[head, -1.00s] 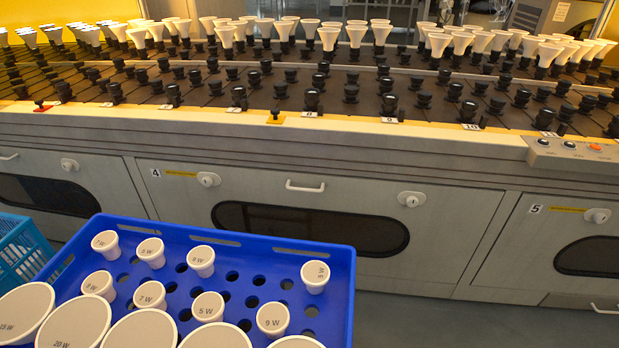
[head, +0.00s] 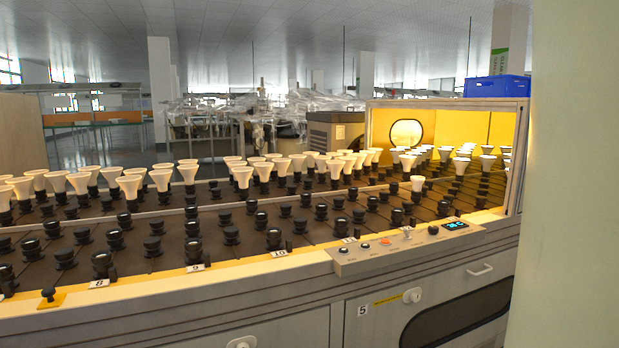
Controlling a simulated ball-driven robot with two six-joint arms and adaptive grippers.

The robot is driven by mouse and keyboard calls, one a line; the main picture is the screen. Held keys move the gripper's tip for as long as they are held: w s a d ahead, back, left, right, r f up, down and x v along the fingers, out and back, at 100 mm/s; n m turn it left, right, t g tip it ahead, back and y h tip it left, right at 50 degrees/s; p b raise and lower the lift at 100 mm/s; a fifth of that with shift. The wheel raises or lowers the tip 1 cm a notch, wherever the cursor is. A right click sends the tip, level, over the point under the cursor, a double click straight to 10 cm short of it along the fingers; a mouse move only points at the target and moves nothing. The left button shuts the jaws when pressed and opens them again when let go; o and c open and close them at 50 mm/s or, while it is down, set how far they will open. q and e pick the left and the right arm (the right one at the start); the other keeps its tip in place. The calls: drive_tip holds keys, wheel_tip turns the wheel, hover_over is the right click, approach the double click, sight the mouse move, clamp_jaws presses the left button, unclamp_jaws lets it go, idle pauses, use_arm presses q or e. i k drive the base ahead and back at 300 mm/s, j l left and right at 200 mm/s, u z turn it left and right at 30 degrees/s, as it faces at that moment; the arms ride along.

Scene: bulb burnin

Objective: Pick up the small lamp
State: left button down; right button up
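Several white cone-shaped lamps (head: 188,172) stand upright in black sockets on the dark rack of the burn-in bench (head: 150,260). Many sockets at the front, such as one black socket (head: 193,249), are empty. I cannot tell which lamp is the small one meant. Neither gripper shows in the head view.
A control panel (head: 400,246) with buttons and a small display sits on the bench's front edge. A yellow-lined enclosure (head: 450,130) closes the right end, with a blue crate (head: 497,86) on top. A pale column (head: 570,180) fills the right side.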

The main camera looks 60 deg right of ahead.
sight(417, 181)
drive_tip(key=l+z, duration=0.25)
drive_tip(key=l, duration=0.4)
drive_tip(key=l+z, duration=0.2)
drive_tip(key=l, duration=0.5)
drive_tip(key=i+l+z, duration=0.1)
drive_tip(key=l+z, duration=0.15)
drive_tip(key=l, duration=0.4)
drive_tip(key=z, duration=1.55)
drive_tip(key=u, duration=3)
drive_tip(key=z, duration=2.9)
